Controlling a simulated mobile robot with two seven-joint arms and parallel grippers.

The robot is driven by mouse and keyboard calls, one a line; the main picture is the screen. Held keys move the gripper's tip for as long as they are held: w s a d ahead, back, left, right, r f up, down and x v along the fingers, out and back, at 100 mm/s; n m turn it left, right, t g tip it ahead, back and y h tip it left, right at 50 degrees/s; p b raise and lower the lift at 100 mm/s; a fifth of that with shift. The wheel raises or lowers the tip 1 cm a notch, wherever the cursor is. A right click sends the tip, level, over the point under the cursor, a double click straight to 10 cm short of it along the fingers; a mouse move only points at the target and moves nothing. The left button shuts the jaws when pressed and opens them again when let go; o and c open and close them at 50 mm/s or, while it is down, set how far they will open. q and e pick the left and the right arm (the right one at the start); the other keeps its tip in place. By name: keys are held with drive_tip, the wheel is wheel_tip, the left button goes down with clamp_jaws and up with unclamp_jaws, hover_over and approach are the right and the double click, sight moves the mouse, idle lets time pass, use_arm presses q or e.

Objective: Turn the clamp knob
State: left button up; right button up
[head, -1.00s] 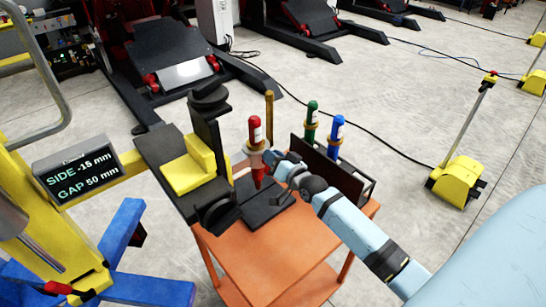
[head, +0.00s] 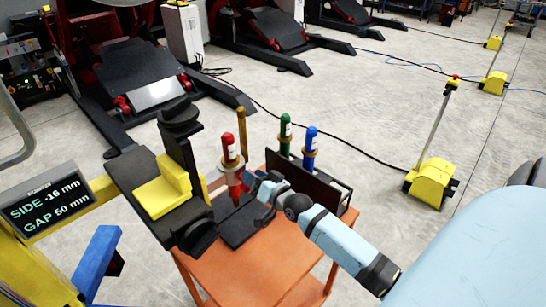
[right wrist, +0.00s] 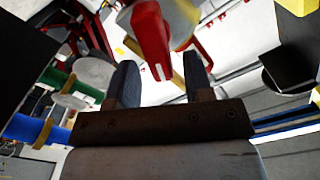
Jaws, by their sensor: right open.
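A black clamp-like fixture with a yellow stepped block (head: 165,192) stands left of the cart. It has a round black knob-like part (head: 180,113) on top and another (head: 195,234) at its lower front; I cannot tell which is the clamp knob. A red tool with a tan collar (head: 230,155) stands upright over a black pad on the cart. My right gripper (head: 252,187) is open, just right of the red tool. In the right wrist view the red tool (right wrist: 150,42) shows between and beyond my spread fingers (right wrist: 160,80). My left gripper is out of view.
A display (head: 45,200) reads SIDE -16 mm, GAP 50 mm. A yellow floor unit (head: 431,183) stands right; floor between is open.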

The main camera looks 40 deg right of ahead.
drive_tip(key=s+b, duration=0.2)
drive_tip(key=s, duration=0.9)
drive_tip(key=shift+s+d, duration=0.15)
drive_tip(key=shift+d, duration=0.25)
drive_tip(key=s+a+f+n+g, duration=0.3)
drive_tip(key=s+a+f+n, duration=0.1)
drive_tip(key=s+a+f, duration=0.3)
drive_tip(key=s+a+f+n+g+y, duration=0.1)
drive_tip(key=s+a+f+n+g, duration=0.3)
drive_tip(key=s+a+f, duration=0.3)
drive_tip(key=a+f, duration=0.5)
drive_tip(key=f, duration=0.1)
drive_tip(key=shift+a, duration=0.15)
drive_tip(key=shift+f, duration=0.1)
